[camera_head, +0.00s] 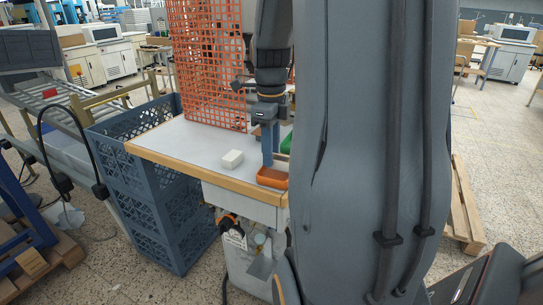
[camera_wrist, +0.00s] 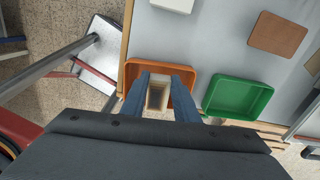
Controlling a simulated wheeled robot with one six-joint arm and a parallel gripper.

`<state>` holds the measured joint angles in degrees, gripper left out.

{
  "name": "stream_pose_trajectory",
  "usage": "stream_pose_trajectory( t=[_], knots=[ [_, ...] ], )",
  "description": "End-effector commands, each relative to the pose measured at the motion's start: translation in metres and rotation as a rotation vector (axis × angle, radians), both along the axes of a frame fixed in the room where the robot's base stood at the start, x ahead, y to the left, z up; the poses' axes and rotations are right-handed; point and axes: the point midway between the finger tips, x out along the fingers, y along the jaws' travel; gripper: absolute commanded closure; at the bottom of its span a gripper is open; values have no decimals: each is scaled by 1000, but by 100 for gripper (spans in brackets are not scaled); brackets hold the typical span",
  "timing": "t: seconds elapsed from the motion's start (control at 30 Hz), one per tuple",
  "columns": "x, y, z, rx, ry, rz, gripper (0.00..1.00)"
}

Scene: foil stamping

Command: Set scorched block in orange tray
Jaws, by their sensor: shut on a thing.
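The orange tray (camera_head: 272,180) sits at the near right corner of the white-topped bench; it also shows in the wrist view (camera_wrist: 187,71). My gripper (camera_wrist: 157,88) points down over the orange tray, its two blue-grey fingers shut on a small block (camera_wrist: 157,98) with a pale tan face and browner sides. In the wrist view the block lies within the tray's outline. I cannot tell whether it touches the tray floor. In the head view my fingers (camera_head: 268,158) reach down to the tray, and the block is hidden.
A green tray (camera_wrist: 238,96) stands right of the orange one. A white block (camera_head: 232,159) and a flat brown piece (camera_wrist: 278,35) lie on the bench (camera_head: 185,145). An orange mesh panel (camera_head: 208,65) rises behind. Blue crates (camera_head: 150,165) are stacked left of the bench.

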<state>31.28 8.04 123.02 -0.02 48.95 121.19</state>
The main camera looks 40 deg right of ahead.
Motion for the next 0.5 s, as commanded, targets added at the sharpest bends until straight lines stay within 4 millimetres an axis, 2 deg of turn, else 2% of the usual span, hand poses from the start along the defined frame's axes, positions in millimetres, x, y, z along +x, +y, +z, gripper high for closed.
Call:
stream_pose_trajectory(
  t=[0.17,0.5],
  knots=[
    [0,1,-18,0,1,1,95],
    [0,1,-21,0,0,2,95]
  ],
)
